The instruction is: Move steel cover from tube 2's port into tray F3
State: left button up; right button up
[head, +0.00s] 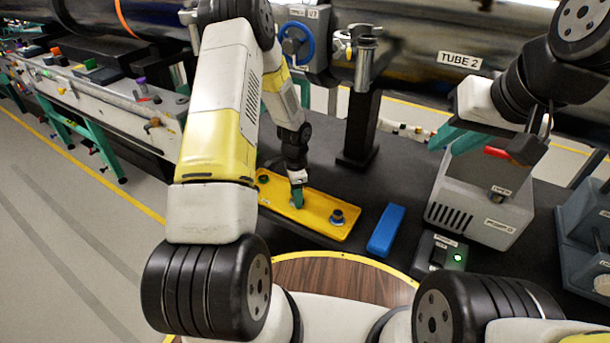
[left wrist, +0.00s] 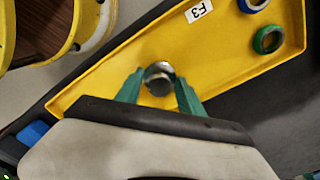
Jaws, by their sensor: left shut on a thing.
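The steel cover (left wrist: 158,76) is a small round metal piece with a dark underside. It sits between the green fingertips of my left gripper (left wrist: 158,92), which is shut on it over the yellow tray F3 (left wrist: 110,82). In the head view my left gripper (head: 297,198) is at the middle of the tray (head: 320,228), and the cover is hard to make out there. I cannot tell whether the cover touches the tray floor. Tube 2 (head: 410,52) runs across the back. My right gripper (head: 456,140) has its green fingers apart, above a grey box at the right.
A blue ring (left wrist: 252,4) and a green ring (left wrist: 268,39) lie in the tray. A blue block (head: 386,230) and a control box with a green light (head: 440,256) stand right of it. The grey box (head: 482,205) is further right. Bare dark bench lies behind the tray.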

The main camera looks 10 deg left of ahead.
pick_arm(q)
jog(key=shift+f, duration=0.1)
jog(key=o, duration=1.4)
notch_tip(320, 180, up, 23)
jog(key=s+n+t, duration=0.1)
jog(key=s+n, duration=0.2)
jog(key=s+d+r+n+t+h, duration=0.2)
jog(key=s+r+n+t, duration=0.3)
jog(key=s+r, duration=1.3)
jog(key=s+n, duration=0.3)
jog(key=n, duration=0.1)
jog(key=shift+d+r, duration=0.15)
jog(key=shift+r, duration=0.05)
jog(key=shift+s, duration=0.1)
